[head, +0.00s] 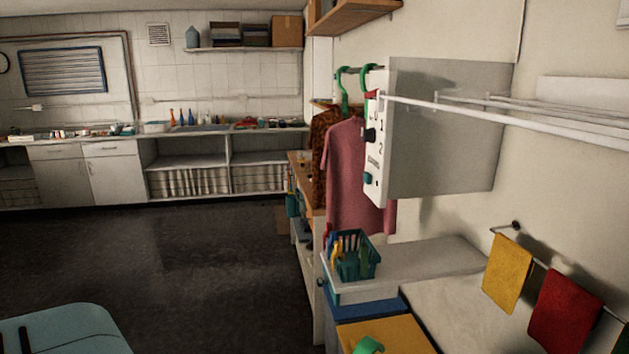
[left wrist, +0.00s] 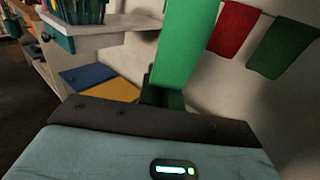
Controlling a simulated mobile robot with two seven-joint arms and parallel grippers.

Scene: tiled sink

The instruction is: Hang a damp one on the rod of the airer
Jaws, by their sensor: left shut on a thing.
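The airer (head: 540,120) reaches out at upper right as several thin white rods. A yellow cloth (head: 507,273) and a red cloth (head: 564,311) hang from a low wall rail; the left wrist view shows the red cloth (left wrist: 237,30) beside a dark green one (left wrist: 283,47). A pink shirt (head: 358,175) and a patterned orange-brown shirt (head: 325,140) hang by green hooks. My left gripper (left wrist: 165,92) is shut on a bright green thing (left wrist: 185,45) that stretches up in the wrist view; I cannot tell its full shape. My right gripper is not in view.
A green basket (head: 355,258) with colourful items stands on a white shelf (head: 420,262). Blue and yellow panels (head: 385,333) lie lower down. The dark floor (head: 190,255) at left is clear.

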